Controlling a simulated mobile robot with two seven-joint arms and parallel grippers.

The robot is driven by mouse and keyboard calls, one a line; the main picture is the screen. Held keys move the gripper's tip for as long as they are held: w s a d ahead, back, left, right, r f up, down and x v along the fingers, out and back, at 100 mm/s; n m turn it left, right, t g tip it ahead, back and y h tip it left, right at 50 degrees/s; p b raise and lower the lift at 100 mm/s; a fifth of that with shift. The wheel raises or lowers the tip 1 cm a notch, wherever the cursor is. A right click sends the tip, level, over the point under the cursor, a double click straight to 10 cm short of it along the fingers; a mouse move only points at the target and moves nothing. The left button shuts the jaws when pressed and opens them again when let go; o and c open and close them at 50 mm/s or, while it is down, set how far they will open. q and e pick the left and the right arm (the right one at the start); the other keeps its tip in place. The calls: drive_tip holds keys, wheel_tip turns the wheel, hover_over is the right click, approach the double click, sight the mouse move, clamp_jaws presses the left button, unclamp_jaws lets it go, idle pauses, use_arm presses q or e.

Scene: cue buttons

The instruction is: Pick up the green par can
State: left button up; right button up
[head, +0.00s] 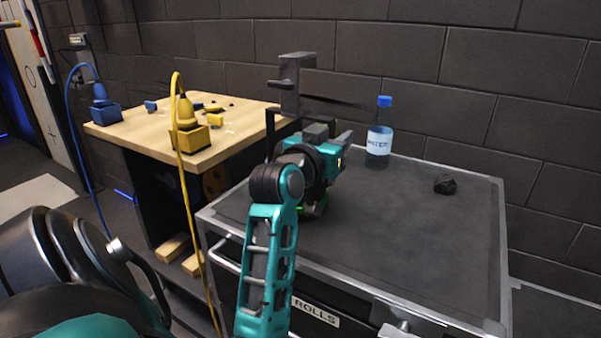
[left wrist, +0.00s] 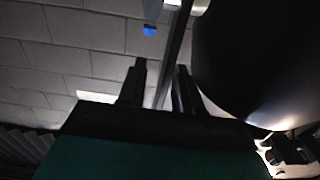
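The green par can is a dark stage light with a clamp (head: 297,75) on top and a yoke (head: 270,128). It stands on the black case, mostly hidden behind my left arm; a green glow (head: 314,211) shows low on it. My left gripper (head: 345,142) is beside the can. In the left wrist view my left gripper (left wrist: 160,82) has its fingers apart, with a thin bar (left wrist: 177,50) running between or just beyond them. I cannot tell whether they touch it. The dark rounded can body (left wrist: 245,60) fills the right. My right gripper is out of view.
The black case top (head: 420,240) has a metal rim and is clear at the front right. A water bottle (head: 379,135) and a black lump (head: 445,184) stand on it. A wooden table (head: 235,140) with yellow (head: 188,138) and blue (head: 102,110) cabled items is at left. A brick wall stands behind.

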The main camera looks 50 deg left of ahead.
use_arm(q)
clamp_jaws()
idle(1.1)
drive_tip(key=shift+r, duration=0.2)
